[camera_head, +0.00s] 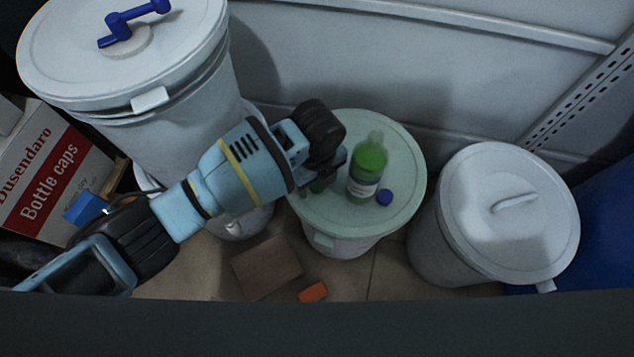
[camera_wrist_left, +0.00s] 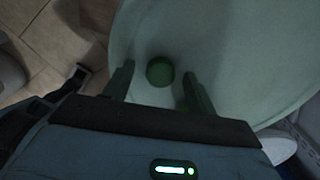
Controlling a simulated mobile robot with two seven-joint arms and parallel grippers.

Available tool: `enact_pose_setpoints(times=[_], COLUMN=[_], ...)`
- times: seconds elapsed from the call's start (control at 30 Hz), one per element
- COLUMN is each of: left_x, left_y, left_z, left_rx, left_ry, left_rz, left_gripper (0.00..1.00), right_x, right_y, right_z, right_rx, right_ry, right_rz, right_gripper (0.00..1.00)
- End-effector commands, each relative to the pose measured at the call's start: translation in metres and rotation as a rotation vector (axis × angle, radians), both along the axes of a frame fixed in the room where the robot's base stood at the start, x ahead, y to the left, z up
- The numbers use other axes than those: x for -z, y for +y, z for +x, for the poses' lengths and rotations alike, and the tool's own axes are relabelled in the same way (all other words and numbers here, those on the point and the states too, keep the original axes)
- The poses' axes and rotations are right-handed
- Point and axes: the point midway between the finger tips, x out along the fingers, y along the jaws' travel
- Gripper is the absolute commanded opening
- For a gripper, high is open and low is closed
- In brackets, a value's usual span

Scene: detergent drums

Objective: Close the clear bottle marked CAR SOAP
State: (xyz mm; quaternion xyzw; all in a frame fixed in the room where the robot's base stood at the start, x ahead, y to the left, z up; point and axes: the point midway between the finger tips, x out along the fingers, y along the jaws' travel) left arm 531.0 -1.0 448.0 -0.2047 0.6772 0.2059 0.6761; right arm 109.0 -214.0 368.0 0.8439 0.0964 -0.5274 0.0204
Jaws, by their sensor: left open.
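A clear bottle (camera_head: 368,166) with green liquid and a pale label stands upright on the lid of the middle drum (camera_head: 408,222). Its label is too small to read. Its clear neck shows no cap. A green thing (camera_head: 318,186) shows partly under the gripper. In the left wrist view, a round green thing (camera_wrist_left: 160,71) sits between the open fingers; I cannot tell if it is a cap. My right gripper is not in view.
A tall white drum (camera_head: 170,80) with a blue handle (camera_head: 132,22) on top stands at the left. A lidded white drum (camera_head: 508,220) stands at the right. A brown block (camera_head: 267,266) and an orange block (camera_head: 312,292) lie on the floor. The wall is close behind.

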Motion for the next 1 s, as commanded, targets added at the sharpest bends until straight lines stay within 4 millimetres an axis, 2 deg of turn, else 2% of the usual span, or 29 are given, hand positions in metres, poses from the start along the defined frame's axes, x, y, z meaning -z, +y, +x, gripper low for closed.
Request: enact_pose_setpoints(times=[0.33, 0.7, 1.0], left_x=[0.0001, 0.0001, -0.0016], left_y=[-0.0001, 0.0001, 0.0001], left_z=[0.0006, 0.0007, 0.0008], left_rx=[0.000, 0.000, 0.000], left_ry=[-0.003, -0.003, -0.003], left_rz=[-0.001, -0.001, -0.001], left_gripper=[0.57, 0.10, 0.09], right_x=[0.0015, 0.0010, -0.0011], right_y=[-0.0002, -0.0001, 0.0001], right_z=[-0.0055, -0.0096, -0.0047], right_rx=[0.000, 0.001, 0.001], right_ry=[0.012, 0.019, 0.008], right_rz=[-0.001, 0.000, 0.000], right_gripper=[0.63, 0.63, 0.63])
